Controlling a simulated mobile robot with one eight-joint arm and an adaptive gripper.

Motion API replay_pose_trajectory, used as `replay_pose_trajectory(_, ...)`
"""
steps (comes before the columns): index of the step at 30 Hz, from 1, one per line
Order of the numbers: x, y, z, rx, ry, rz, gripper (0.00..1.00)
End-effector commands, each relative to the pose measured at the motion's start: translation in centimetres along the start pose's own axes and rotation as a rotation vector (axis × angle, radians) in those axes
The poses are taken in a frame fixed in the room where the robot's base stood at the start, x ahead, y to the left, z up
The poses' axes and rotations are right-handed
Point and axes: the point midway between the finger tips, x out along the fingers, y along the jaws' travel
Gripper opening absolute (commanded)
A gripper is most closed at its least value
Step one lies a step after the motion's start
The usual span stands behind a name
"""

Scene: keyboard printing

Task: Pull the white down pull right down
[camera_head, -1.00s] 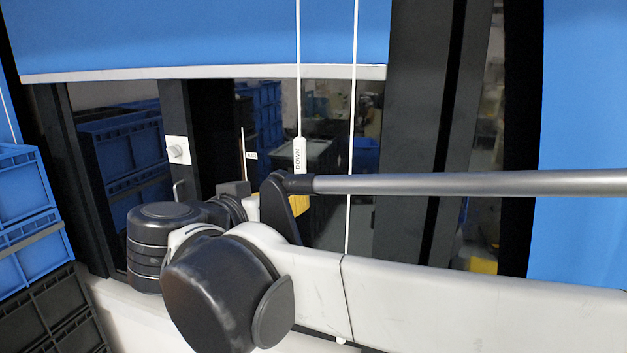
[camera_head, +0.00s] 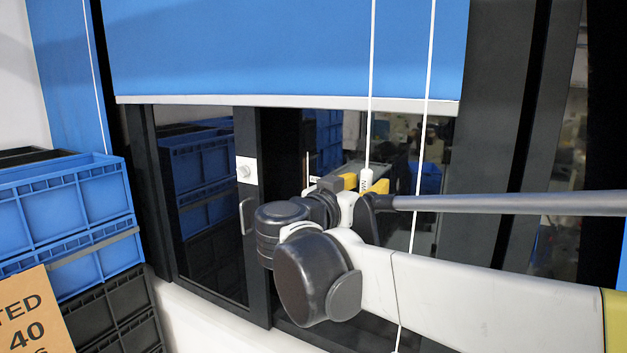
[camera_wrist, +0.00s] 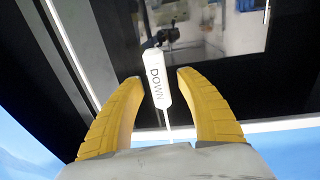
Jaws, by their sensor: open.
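The white down pull (camera_wrist: 156,84), marked DOWN, hangs on a thin white cord. In the wrist view it sits between the two yellow fingers of my gripper (camera_wrist: 157,80), with a visible gap to each finger. The fingers are open. In the head view the pull (camera_head: 366,180) hangs below the blue blind's lower bar, in front of the dark window. My gripper (camera_head: 350,183) is at about the pull's height, and its yellow fingertips show beside it. My arm hides part of the fingers and the cord below.
A second white cord (camera_head: 422,150) hangs to the right of the pull. The blue blind (camera_head: 280,50) ends in a pale bar (camera_head: 280,101) above my gripper. Stacked blue crates (camera_head: 70,215) and a cardboard sign (camera_head: 35,315) stand at the left. A dark door frame (camera_head: 258,200) lies behind.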

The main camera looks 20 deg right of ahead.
Motion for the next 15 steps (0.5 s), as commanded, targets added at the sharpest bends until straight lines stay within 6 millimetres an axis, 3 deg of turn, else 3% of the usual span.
replay_pose_trajectory(7, 0.06, 0.00, 0.05, 0.000, 0.000, 0.000, 0.43)
replay_pose_trajectory(11, 0.05, 0.01, 0.05, 0.000, 0.000, 0.000, 0.05)
replay_pose_trajectory(12, 0.05, 0.01, 0.04, 0.000, 0.000, 0.000, 0.00)
replay_pose_trajectory(15, 0.04, 0.00, 0.04, 0.000, 0.000, 0.000, 0.00)
